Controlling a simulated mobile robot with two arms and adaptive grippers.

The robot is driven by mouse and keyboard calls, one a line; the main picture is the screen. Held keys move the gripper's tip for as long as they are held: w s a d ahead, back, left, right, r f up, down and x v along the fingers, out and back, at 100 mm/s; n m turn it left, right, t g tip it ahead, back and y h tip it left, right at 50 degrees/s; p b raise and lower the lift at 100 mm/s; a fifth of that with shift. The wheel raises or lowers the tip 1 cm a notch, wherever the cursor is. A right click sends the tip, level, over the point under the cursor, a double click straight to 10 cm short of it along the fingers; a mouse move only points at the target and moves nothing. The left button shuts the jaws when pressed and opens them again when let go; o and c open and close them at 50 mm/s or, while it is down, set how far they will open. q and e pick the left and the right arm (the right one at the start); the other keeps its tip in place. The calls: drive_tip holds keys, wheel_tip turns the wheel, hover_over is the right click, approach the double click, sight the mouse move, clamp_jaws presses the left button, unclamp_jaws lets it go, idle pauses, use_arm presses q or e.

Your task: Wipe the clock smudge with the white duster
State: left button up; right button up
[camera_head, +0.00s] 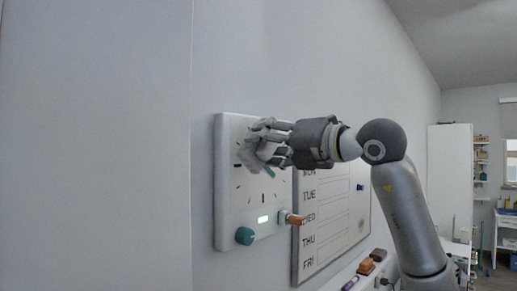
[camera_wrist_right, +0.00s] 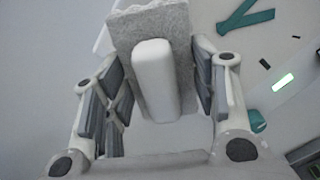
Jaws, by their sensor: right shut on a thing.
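The clock (camera_head: 232,220) is a white square panel on the wall, with dark tick marks, teal hands (camera_wrist_right: 245,20) and a lit green display (camera_head: 264,219). My right gripper (camera_head: 262,145) is in front of the upper part of its face and covers much of the dial. In the right wrist view the gripper (camera_wrist_right: 160,68) is shut on the white handle of the duster (camera_wrist_right: 153,80), whose grey felt pad lies at the far end, toward the clock. I cannot tell whether the pad touches the face. No smudge can be made out. My left gripper is not in view.
A ledge below holds a brown block (camera_head: 366,267) and other small items. Blank wall lies left of the clock.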

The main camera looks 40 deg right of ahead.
drive_tip(key=shift+s+d, duration=0.1)
drive_tip(key=shift+s, duration=0.85)
drive_tip(key=shift+s+d+b, duration=0.15)
drive_tip(key=shift+s+b, duration=0.2)
drive_tip(key=shift+s, duration=1.25)
drive_tip(key=shift+w, duration=0.2)
drive_tip(key=shift+s, duration=0.1)
